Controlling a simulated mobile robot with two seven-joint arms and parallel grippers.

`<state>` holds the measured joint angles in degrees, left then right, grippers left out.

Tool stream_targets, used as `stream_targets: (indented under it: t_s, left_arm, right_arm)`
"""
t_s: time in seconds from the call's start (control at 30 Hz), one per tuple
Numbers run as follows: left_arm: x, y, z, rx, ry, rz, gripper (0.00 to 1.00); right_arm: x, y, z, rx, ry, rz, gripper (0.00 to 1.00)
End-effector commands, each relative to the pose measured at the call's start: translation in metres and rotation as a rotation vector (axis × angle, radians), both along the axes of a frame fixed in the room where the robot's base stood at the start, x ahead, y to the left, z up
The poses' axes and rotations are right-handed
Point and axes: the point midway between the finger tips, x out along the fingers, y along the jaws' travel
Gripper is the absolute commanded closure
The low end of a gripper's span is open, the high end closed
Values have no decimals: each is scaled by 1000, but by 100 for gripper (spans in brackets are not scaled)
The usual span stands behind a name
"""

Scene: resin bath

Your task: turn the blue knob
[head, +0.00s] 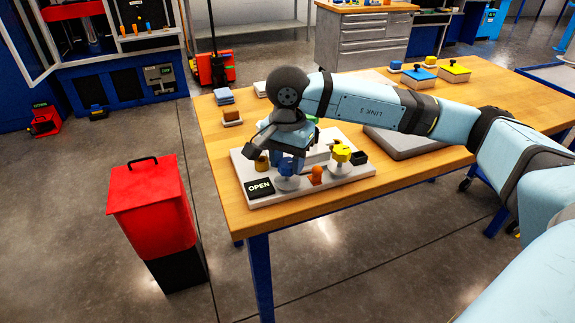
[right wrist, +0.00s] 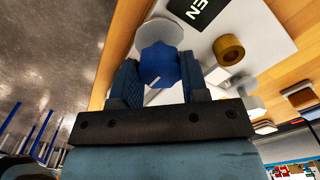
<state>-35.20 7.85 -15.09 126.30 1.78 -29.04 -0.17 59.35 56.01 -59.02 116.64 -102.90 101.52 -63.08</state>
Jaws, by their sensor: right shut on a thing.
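The blue knob (head: 291,166) stands on a round white base at the front of a white panel board (head: 302,190) on the wooden table. In the right wrist view the knob (right wrist: 158,65) sits between the two fingers of my right gripper (right wrist: 160,82), which is shut on it. A short white line shows on the knob's face. In the head view the gripper (head: 289,160) comes down on the knob from above and partly hides it. A black "OPEN" label (head: 259,188) lies left of the knob. My left gripper is in neither view.
The board also bears a yellow knob (head: 341,153), an orange knob (head: 317,175) and a brown ring-shaped part (right wrist: 228,48). A grey slab (head: 405,145) lies to the right on the table (head: 440,158). A red bin (head: 150,205) stands on the floor to the left.

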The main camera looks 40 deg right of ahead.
Motion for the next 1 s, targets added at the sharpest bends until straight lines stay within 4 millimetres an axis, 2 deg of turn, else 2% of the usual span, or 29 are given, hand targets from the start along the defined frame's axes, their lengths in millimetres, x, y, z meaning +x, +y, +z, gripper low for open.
stream_targets:
  t_s: [0.67, 0.7, 0.8, 1.0]
  left_arm:
    - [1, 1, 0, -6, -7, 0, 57]
    - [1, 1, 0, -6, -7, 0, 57]
    - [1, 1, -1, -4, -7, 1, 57]
    - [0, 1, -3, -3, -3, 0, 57]
  right_arm:
    - [0, 0, 1, 0, -1, 65, 83]
    - [0, 0, 1, 0, -1, 65, 54]
    - [0, 0, 1, 0, -1, 65, 33]
    - [0, 0, 0, 0, 0, 64, 33]
